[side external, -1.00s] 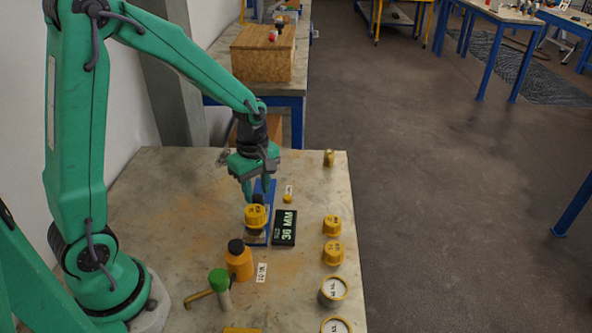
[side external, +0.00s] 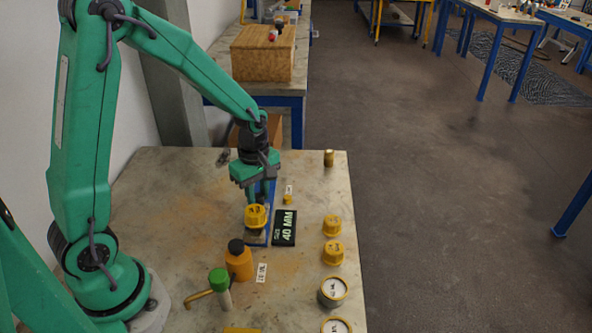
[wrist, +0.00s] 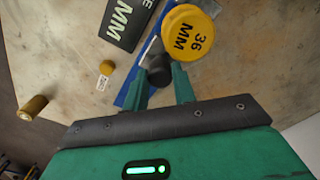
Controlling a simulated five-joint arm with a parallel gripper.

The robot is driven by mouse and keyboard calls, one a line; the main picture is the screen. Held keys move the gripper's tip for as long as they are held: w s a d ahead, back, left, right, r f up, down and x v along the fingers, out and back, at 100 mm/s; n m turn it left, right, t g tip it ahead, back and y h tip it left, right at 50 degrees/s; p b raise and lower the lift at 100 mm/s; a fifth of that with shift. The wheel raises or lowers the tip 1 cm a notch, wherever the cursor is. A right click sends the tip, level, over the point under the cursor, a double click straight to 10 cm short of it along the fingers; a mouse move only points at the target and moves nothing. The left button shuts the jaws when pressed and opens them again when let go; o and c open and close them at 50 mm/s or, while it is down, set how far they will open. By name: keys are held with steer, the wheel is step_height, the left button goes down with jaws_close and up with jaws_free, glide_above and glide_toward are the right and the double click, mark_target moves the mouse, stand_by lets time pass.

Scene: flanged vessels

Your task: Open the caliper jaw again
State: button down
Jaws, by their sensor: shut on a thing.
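The caliper is a blue rail (side external: 268,200) running away along the table; it also shows in the wrist view (wrist: 134,88). A yellow cap (side external: 255,216) marked 36 MM (wrist: 189,35) sits at its near end. A dark display (side external: 285,228) beside the rail reads 40 MM. My gripper (side external: 257,199) is just behind the cap. In the wrist view, its green fingers (wrist: 160,86) are shut on the caliper's black knob (wrist: 158,68). The fingers hide the knob in the side view.
Two yellow caps (side external: 332,225) and two yellow-rimmed vessels (side external: 333,291) line the table's right side. An orange bottle (side external: 238,260) and a green-topped tube (side external: 220,287) stand nearer. A small brass piece (side external: 328,158) stands at the far right. The table's left is clear.

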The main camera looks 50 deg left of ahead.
steer(key=shift+w+a, duration=1.05)
steer(key=shift+w, duration=0.05)
steer(key=c, duration=1.4)
jaws_free()
steer(key=shift+r, duration=0.15)
step_height(320, 180, up, 8)
steer(key=shift+f, duration=0.2)
steer(key=shift+r, duration=0.1)
